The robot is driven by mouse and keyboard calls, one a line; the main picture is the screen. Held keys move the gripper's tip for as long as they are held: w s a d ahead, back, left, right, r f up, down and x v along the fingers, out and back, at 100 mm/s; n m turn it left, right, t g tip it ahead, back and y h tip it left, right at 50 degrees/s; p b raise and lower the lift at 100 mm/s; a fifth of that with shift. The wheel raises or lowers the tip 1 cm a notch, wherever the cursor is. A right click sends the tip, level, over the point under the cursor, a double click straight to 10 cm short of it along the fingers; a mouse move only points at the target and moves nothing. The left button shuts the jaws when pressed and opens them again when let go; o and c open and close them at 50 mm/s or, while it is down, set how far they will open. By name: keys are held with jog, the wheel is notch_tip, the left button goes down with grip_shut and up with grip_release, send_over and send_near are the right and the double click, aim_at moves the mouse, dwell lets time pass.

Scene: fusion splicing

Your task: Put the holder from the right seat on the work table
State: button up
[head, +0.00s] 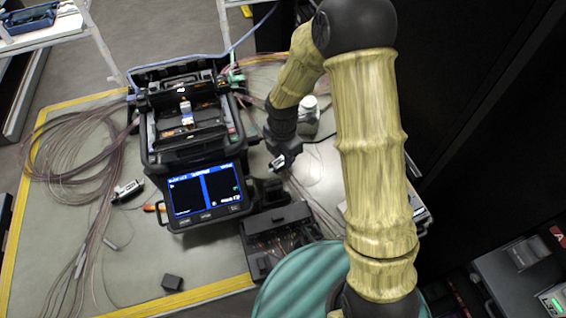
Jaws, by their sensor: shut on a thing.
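The fusion splicer (154,155) stands on the work table (130,245) with its lid open and its screen lit. My gripper (281,157) is to the right of the splicer, low over the table, shut on a small holder (277,163). Only a pale and dark part of this holder shows; I cannot tell whether it touches the table. Another silver and black holder (128,190) lies on the table left of the splicer. The splicer's seats (190,118) are small in view, and I cannot make out the right seat clearly.
A black tray (280,222) stands in front of the splicer's right side. A bottle (308,115) stands behind my gripper. Loose fibre coils (75,150) cover the table's left side. A small dark block (172,283) lies near the front edge. Dark cabinets stand at right.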

aim_at(283, 160)
jog(key=shift+f, duration=1.8)
jog(key=shift+f, duration=0.15)
jog(key=o, duration=1)
notch_tip(283, 160, up, 12)
jog(key=shift+r, duration=0.15)
